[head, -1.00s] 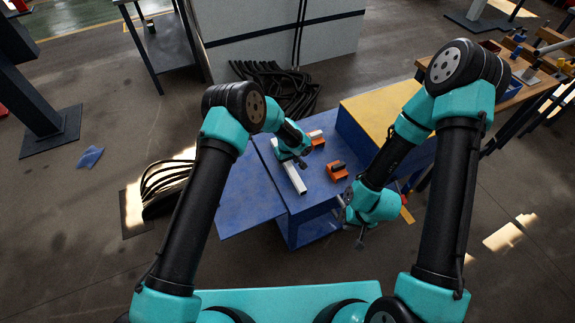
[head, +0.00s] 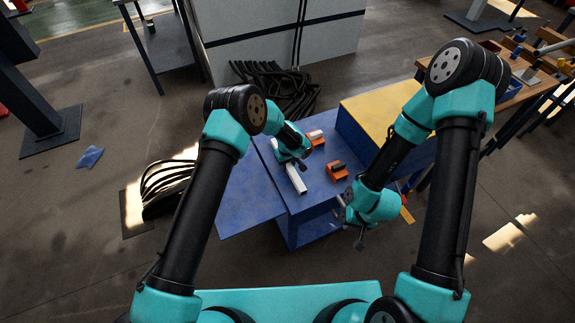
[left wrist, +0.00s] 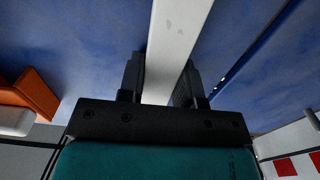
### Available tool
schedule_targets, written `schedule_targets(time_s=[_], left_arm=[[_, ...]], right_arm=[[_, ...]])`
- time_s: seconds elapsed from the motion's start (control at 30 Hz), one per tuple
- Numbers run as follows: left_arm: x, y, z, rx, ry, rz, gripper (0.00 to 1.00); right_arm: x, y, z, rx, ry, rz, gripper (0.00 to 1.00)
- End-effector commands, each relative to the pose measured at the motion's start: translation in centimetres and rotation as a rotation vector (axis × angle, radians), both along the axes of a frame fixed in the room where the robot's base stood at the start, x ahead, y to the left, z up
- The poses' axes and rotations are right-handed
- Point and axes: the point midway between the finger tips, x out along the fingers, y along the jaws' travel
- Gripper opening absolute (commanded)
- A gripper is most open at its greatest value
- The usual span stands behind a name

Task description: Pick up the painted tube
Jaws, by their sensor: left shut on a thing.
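The painted tube (head: 297,180) is a straight, pale, square-section bar. In the head view its near part sticks out below my left gripper (head: 289,159), over the blue table. In the left wrist view the tube (left wrist: 176,42) runs between the two dark fingers of my left gripper (left wrist: 168,82), which is shut on it. Whether the tube touches the table is not clear. My right gripper (head: 353,224) hangs by the table's right front edge, apart from the tube. Its fingers are too small to read.
Two orange blocks stand on the blue table (head: 240,200), one further back (head: 316,139) and one nearer (head: 337,172). A yellow-topped blue box (head: 375,107) rises behind them. The table's left part is clear. Dark curved bars (head: 165,185) lie on the floor at left.

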Motion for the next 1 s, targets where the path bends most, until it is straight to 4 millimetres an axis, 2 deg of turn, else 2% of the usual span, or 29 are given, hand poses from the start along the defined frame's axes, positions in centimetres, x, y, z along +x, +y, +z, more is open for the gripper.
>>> schedule_targets(time_s=[0.03,0.23,0.57,0.73,0.87,1.0], left_arm=[[0.0,0.0,0.0,0.000,0.000,0.000,0.22],[0.0,0.0,0.0,0.000,0.000,0.000,0.03],[0.1,0.0,0.4,-0.001,-0.001,0.000,0.03],[0.1,0.0,1.9,-0.001,-0.004,-0.001,0.03],[0.1,0.0,4.0,0.000,-0.003,-0.001,0.03],[-2.3,0.2,3.8,0.002,0.002,-0.004,0.03]], right_arm=[[0.0,0.0,0.0,0.000,0.000,0.000,0.00],[0.0,0.0,0.0,0.000,0.000,0.000,0.00],[0.0,0.0,0.0,0.000,0.000,0.000,0.00],[0.0,0.0,0.0,0.000,0.000,0.000,0.00],[0.0,0.0,0.0,0.000,0.000,0.000,0.00],[0.0,0.0,0.0,0.000,0.000,0.000,0.00]])
